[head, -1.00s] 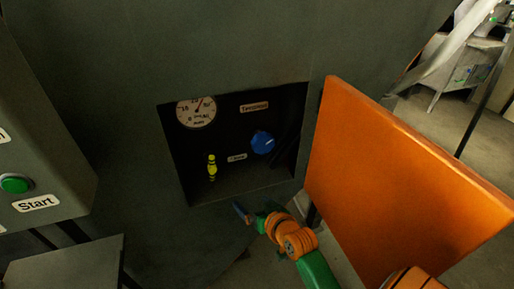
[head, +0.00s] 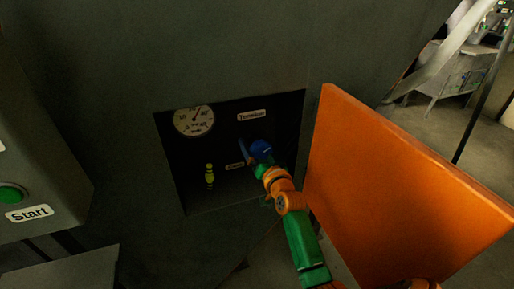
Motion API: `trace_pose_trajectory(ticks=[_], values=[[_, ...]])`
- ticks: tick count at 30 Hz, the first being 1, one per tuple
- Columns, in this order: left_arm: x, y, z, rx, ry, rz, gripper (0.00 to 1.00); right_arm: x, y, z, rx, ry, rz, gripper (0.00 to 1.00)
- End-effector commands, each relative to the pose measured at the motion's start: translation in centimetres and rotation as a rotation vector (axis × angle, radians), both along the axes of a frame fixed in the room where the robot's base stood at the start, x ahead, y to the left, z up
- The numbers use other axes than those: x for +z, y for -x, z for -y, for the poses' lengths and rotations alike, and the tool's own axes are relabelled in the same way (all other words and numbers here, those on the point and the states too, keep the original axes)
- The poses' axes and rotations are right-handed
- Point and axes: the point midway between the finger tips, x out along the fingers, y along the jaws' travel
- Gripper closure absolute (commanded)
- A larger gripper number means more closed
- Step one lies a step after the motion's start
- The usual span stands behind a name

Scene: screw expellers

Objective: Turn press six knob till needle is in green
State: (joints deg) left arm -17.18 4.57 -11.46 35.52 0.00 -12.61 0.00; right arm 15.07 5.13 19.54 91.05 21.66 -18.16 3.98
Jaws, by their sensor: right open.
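The blue knob (head: 261,148) is on the dark back of a recessed box in the grey machine wall. My right gripper (head: 250,158) is open at the knob, with one finger showing on the knob's left side. The other finger is hidden or merges with the knob, and I cannot tell whether they touch. The round gauge (head: 194,120) is at the recess's upper left. Its needle points up and slightly right; no green zone can be made out at this size. My left gripper is not in view.
The orange door (head: 400,190) stands open right of the recess, close to my right arm. A yellow handle (head: 209,176) is in the lower left of the recess. A box with a green Start button (head: 10,194) is at far left.

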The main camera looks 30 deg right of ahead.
Motion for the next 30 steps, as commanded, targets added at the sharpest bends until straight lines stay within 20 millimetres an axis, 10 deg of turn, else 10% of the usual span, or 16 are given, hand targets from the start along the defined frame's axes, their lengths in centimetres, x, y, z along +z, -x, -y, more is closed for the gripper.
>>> trace_pose_trajectory(ticks=[6,14,30], values=[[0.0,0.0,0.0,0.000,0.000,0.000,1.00,0.0,0.0,0.0,0.000,0.001,-0.001,0.00],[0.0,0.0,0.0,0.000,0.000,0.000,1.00,0.0,0.0,0.0,0.000,0.000,-0.001,0.70],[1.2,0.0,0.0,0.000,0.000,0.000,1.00,0.2,0.0,-0.2,0.001,-0.196,0.045,0.71]])
